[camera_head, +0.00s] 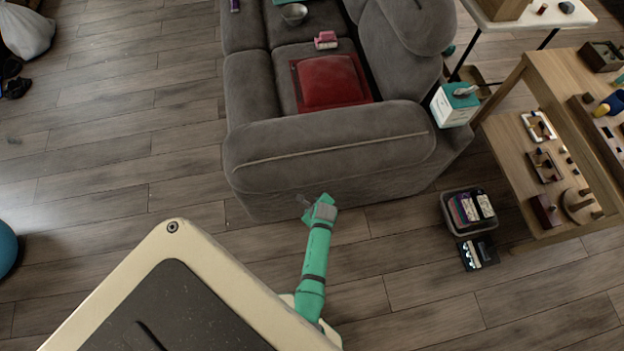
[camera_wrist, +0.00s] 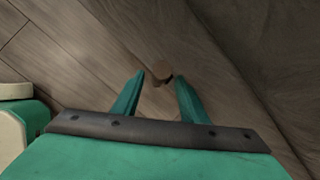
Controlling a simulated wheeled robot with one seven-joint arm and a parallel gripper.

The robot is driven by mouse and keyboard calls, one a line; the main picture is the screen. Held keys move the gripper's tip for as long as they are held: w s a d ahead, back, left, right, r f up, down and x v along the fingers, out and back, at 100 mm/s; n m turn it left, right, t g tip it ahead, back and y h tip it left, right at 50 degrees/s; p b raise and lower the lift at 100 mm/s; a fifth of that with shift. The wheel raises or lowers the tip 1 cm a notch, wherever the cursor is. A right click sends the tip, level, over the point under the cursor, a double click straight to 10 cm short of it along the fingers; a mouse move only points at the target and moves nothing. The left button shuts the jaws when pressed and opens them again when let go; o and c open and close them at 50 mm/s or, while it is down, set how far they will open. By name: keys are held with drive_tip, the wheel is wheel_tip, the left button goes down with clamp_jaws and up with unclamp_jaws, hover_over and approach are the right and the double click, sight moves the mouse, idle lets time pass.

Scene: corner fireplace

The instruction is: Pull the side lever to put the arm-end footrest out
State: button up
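The grey sofa (camera_head: 330,150) stands with its near armrest side facing me. Its seat front by this arm, on the left, shows no footrest standing out. My gripper (camera_head: 308,203) is low beside the outer side of that armrest. In the wrist view my gripper (camera_wrist: 157,88) is open, its two green fingers apart. A small brown round-ended piece, seemingly the side lever's end (camera_wrist: 161,72), shows between and just beyond the fingertips. I cannot tell whether a finger touches it. The lever cannot be made out clearly in the head view.
A red cushion (camera_head: 327,82) and a pink item (camera_head: 326,40) lie on the seat. A tissue box (camera_head: 454,104) is behind the armrest's right end. A grey bin (camera_head: 468,209) and wooden table (camera_head: 540,150) stand right.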

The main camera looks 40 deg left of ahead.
drive_tip(key=shift+x, duration=2.05)
clamp_jaws()
